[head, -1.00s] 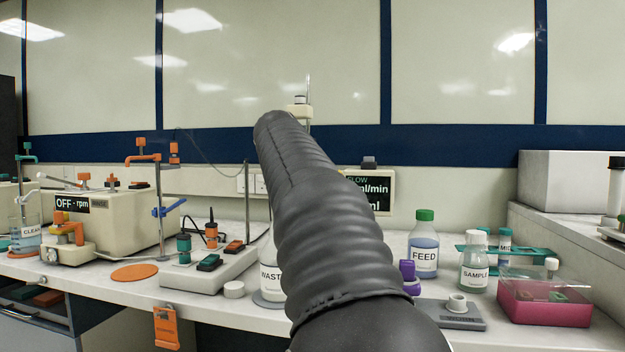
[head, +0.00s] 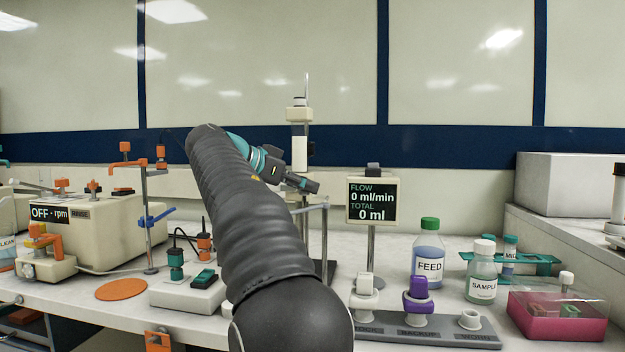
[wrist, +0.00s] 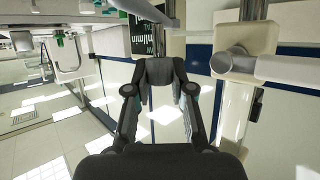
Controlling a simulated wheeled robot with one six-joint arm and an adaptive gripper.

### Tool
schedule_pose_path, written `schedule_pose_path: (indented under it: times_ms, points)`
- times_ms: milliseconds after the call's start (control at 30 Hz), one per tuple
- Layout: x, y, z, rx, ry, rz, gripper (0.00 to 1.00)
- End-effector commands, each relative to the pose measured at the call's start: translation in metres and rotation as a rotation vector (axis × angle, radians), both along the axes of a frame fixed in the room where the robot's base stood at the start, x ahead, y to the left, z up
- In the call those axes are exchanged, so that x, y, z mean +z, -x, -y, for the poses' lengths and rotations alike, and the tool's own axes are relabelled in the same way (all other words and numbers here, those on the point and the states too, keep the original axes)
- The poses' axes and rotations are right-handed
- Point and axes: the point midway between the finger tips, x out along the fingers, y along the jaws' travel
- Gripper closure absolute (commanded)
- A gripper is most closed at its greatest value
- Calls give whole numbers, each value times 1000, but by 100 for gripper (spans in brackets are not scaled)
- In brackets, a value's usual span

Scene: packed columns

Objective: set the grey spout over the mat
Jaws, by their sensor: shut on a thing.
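The grey spout (head: 312,208) is a thin bent tube beside the tall stand in the middle of the bench; its end turns down, to the left of the flow display. The mat, a flat orange disc (head: 121,289), lies on the bench at left, well apart from the spout. My gripper (head: 312,186) is at the spout, just above its bent part. In the wrist view my gripper (wrist: 161,75) has its fingers closed in; the place of contact is small and dark. My arm hides part of the bench and of the stand.
The flow display (head: 372,201) stands right of the spout. A holder (head: 425,332) with white and purple pieces is at the front. FEED (head: 429,262) and SAMPLE (head: 482,275) bottles stand at right. An orange-clamped stand (head: 148,215) and a pump box (head: 95,235) are near the mat.

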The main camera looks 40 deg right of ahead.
Motion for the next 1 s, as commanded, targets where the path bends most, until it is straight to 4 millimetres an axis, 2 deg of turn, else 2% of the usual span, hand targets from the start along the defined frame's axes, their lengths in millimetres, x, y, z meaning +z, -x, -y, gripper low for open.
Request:
schedule_pose_path:
  times_ms: [500, 533, 600, 633, 1000]
  points:
    - [-2, -4, -8, -6, 0, -3, 100]
    - [-2, -4, -8, -6, 0, -3, 73]
    - [-2, -4, -8, -6, 0, -2, 55]
    - [-2, -4, -8, -6, 0, -2, 51]
    - [1, -4, -12, -5, 0, -1, 51]
